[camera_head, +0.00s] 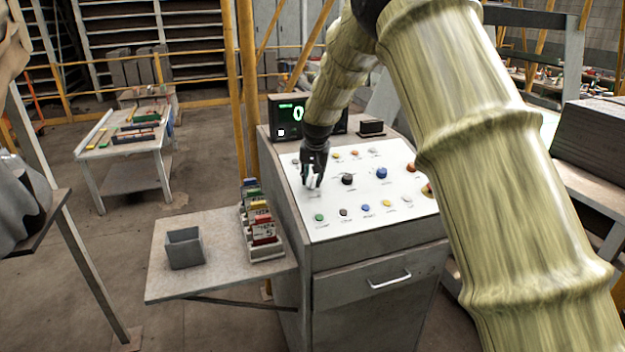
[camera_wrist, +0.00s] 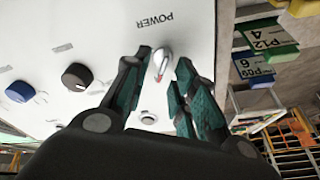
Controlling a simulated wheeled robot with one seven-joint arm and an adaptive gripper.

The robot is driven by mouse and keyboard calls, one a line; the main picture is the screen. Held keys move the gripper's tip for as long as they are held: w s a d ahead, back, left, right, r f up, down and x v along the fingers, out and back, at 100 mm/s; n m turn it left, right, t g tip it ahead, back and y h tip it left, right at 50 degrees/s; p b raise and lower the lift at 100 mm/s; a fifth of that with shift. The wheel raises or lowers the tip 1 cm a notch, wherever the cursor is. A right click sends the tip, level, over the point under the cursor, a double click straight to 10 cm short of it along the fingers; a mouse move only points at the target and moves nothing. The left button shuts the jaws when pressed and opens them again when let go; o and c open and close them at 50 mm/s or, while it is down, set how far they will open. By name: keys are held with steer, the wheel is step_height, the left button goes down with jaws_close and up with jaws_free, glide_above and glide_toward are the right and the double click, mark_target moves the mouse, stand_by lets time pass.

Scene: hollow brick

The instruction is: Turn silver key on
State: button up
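The silver key (camera_wrist: 161,62) is a shiny, rounded knob with a small red mark, on the white panel beside the printed word POWER in the wrist view. My gripper (camera_wrist: 165,60) is open, with one green-padded finger on each side of the key. A narrow gap seems to show on both sides, though contact is hard to judge. In the head view my gripper (camera_head: 313,184) points down at the left part of the control panel (camera_head: 352,205) and largely hides the key.
A black knob (camera_head: 348,179) and a blue knob (camera_head: 381,173) stand right of my gripper, with several coloured buttons around them. A display (camera_head: 290,116) rises behind the panel. Coloured boxes (camera_head: 262,228) and a grey bin (camera_head: 185,248) stand on the left side shelf.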

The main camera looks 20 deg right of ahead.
steer(key=v, duration=1)
